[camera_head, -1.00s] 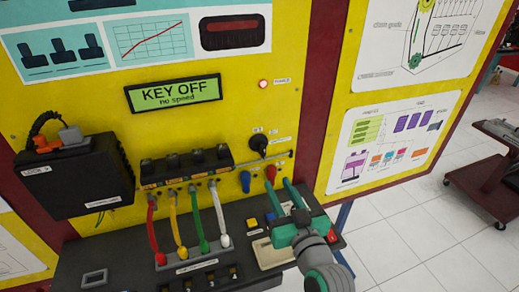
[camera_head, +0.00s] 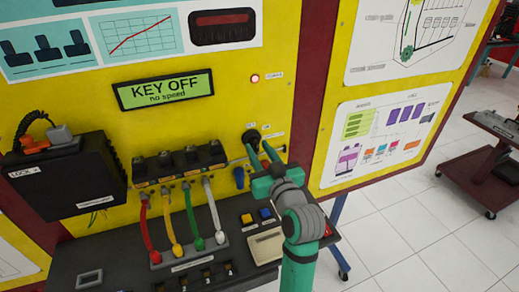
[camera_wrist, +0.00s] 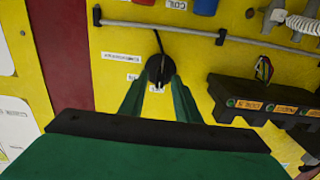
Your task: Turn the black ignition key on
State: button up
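The black ignition key (camera_head: 251,136) sits on the yellow panel, right of the display. In the wrist view the key (camera_wrist: 160,70) shows between the tips of my gripper's two green fingers. My gripper (camera_head: 266,148) is open, its fingers spread on either side of the key and close to it. I cannot tell whether either finger touches the key. The display (camera_head: 164,89) reads "KEY OFF" and "no speed". A small red lamp (camera_head: 255,78) is lit above the key.
Below the key are a blue plug (camera_head: 239,177) and a horizontal rod (camera_wrist: 165,29). A black coil pack (camera_head: 180,167) with red, yellow, green and white leads is at left. A black box (camera_head: 68,177) stands further left. A dark red cart (camera_head: 488,175) stands at far right.

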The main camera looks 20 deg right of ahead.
jog(key=shift+w, duration=0.3)
